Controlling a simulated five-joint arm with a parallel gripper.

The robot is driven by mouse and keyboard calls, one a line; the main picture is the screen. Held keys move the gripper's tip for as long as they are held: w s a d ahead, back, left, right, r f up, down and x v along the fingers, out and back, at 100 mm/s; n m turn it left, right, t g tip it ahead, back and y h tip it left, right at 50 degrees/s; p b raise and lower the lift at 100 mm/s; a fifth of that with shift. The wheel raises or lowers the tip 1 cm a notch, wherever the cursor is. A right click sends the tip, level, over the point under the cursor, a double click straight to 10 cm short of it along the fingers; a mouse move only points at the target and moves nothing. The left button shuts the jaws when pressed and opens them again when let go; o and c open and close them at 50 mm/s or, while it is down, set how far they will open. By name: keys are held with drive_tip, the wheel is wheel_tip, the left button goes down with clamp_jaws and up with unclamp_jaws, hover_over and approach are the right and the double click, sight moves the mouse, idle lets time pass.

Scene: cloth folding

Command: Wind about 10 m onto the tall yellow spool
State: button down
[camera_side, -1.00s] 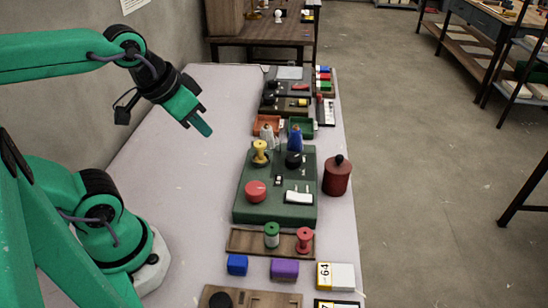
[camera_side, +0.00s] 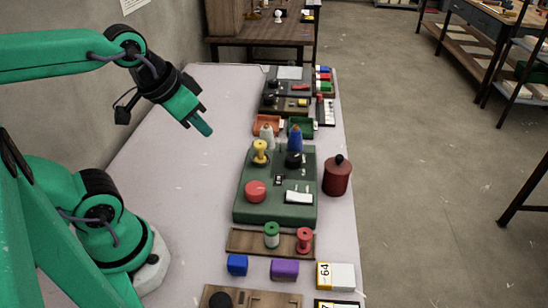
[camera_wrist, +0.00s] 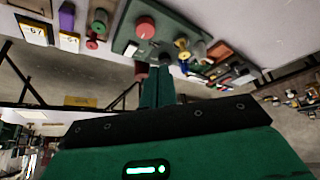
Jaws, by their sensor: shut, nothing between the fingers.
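A tall yellow spool (camera_side: 260,152) stands upright at the far left of a green winding machine (camera_side: 255,209) on the pale table. The machine has a red knob (camera_side: 255,191), a black knob (camera_side: 294,160), a small switch and a white panel. A white cone (camera_side: 267,136) and a blue cone (camera_side: 295,138) stand behind it. My gripper (camera_side: 204,127) is shut and empty, in the air to the left of the yellow spool and apart from it. In the wrist view, my shut fingers (camera_wrist: 157,85) point toward the machine, and the yellow spool (camera_wrist: 182,45) shows past their tips.
A wooden board (camera_side: 248,242) with a green spool (camera_side: 272,235) and a red spool (camera_side: 305,239) lies in front of the machine. A dark red canister (camera_side: 337,177) stands at its right. Blue and purple blocks lie nearer. The table's left side is clear.

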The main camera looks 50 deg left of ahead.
drive_tip(key=c, duration=1.3)
unclamp_jaws()
drive_tip(key=shift+w, duration=0.1)
drive_tip(key=o, duration=0.6)
drive_tip(key=shift+w+d+f+n+g, duration=0.1)
drive_tip(key=shift+w+f+n+g, duration=0.2)
drive_tip(key=shift+w, duration=0.1)
drive_tip(key=n+g, duration=0.5)
drive_tip(key=n, duration=0.1)
hover_over(255, 188)
drive_tip(key=shift+w+f, duration=0.1)
drive_tip(key=shift+f, duration=5.4)
drive_tip(key=shift+f, duration=3.9)
